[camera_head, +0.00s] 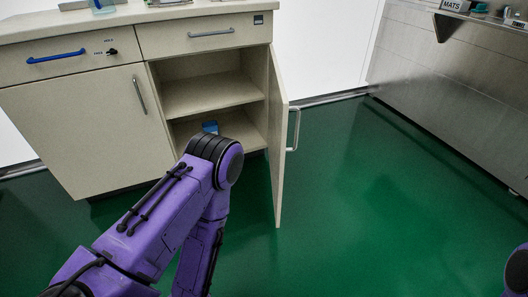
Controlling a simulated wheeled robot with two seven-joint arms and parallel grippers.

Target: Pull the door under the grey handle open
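The beige cabinet (69,122) stands at the upper left. Its right drawer has the grey handle (212,33). The door (277,160) under that drawer stands wide open, swung out to the right and seen nearly edge-on. The door's own pale handle (294,130) is on its outer face, to the right. My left arm crosses the lower middle, and its bent joint covers part of the cabinet opening. Its gripper is outside the picture. Only a bit of my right arm shows at the lower right edge; its gripper is not visible.
The opening shows a shelf (207,94) and a small blue item (210,127) at the bottom. The left drawer has a blue handle (56,56), with a closed door below it. A steel unit (450,100) stands at the right. The green floor (370,200) between is clear.

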